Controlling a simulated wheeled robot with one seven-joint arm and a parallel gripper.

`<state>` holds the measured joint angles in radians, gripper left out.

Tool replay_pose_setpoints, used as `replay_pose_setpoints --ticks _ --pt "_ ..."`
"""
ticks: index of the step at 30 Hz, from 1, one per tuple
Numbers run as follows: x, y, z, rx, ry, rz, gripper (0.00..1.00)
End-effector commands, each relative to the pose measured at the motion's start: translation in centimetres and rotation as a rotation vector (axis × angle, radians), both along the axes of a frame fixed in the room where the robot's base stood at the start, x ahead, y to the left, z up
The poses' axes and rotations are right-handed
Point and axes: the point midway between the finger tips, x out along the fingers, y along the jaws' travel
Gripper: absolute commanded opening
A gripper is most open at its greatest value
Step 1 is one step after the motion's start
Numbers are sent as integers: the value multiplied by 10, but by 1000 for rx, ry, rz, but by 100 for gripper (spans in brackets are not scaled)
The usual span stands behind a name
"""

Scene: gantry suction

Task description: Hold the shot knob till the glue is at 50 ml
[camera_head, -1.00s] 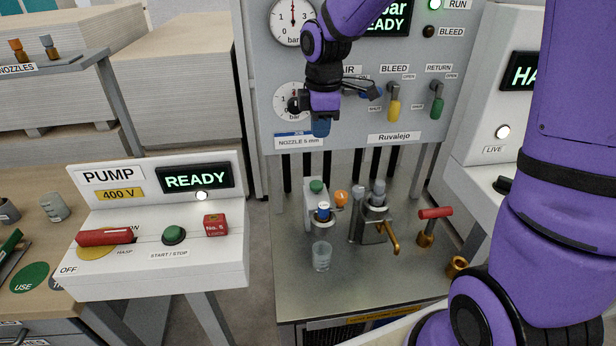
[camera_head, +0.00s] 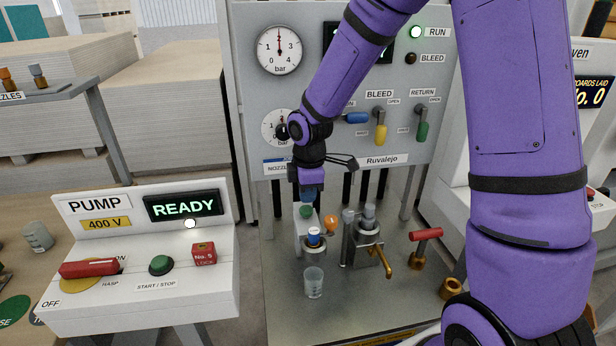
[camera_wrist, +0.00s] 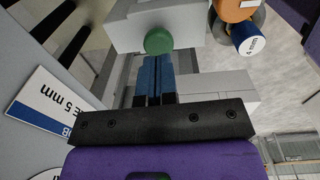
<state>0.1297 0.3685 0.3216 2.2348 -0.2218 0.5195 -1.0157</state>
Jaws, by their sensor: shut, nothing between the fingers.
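A green knob (camera_head: 306,211) sits on top of a small pale box (camera_head: 306,238) on the metal bench; I take it for the shot knob. It also shows in the wrist view (camera_wrist: 159,40), just beyond my fingertips. My gripper (camera_head: 308,197) has blue fingers, points down just above the knob, and is shut and empty. I cannot tell whether the fingertips touch it. A clear measuring cup (camera_head: 313,283) stands below the blue-capped nozzle (camera_head: 314,235). Its fill level is too small to read.
An orange knob (camera_head: 330,224), a metal valve with a brass handle (camera_head: 367,245) and a red-handled tap (camera_head: 425,235) stand close to the right. The pump box (camera_head: 140,250) shows READY at left. The gauge panel (camera_head: 350,90) rises behind.

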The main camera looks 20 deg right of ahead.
Motion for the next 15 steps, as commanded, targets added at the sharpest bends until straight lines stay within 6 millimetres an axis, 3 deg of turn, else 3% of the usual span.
replay_pose_setpoints --ticks 6,15 --pt "1 0 -23 -1 2 0 0" --pt "1 0 -27 0 0 0 0"
